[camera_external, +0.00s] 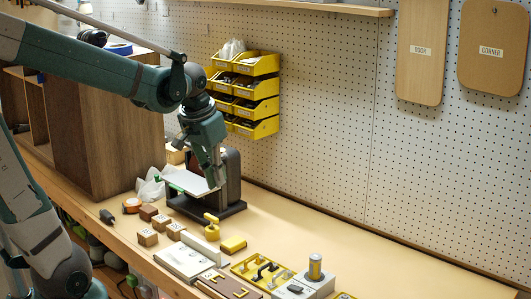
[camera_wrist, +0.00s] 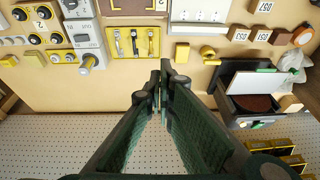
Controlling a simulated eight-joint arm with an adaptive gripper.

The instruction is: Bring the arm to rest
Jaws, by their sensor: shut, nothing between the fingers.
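My gripper (camera_external: 216,184) hangs fingers down at the back of the bench in the external view, in front of or over the black machine (camera_external: 233,180) with the white plate. In the wrist view the gripper's fingertips (camera_wrist: 160,80) meet with nothing between them. They appear over bare bench there, with the black machine (camera_wrist: 258,78) to their right. I cannot tell the exact height of the fingertips above the bench.
Wooden blocks (camera_external: 148,238), a yellow block (camera_external: 233,244) and a yellow tray (camera_external: 262,268) lie near the front. A wooden cabinet (camera_external: 110,125) stands left. Yellow bins (camera_external: 257,108) hang on the pegboard (camera_external: 330,120). Bare bench (camera_external: 370,255) lies at the right.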

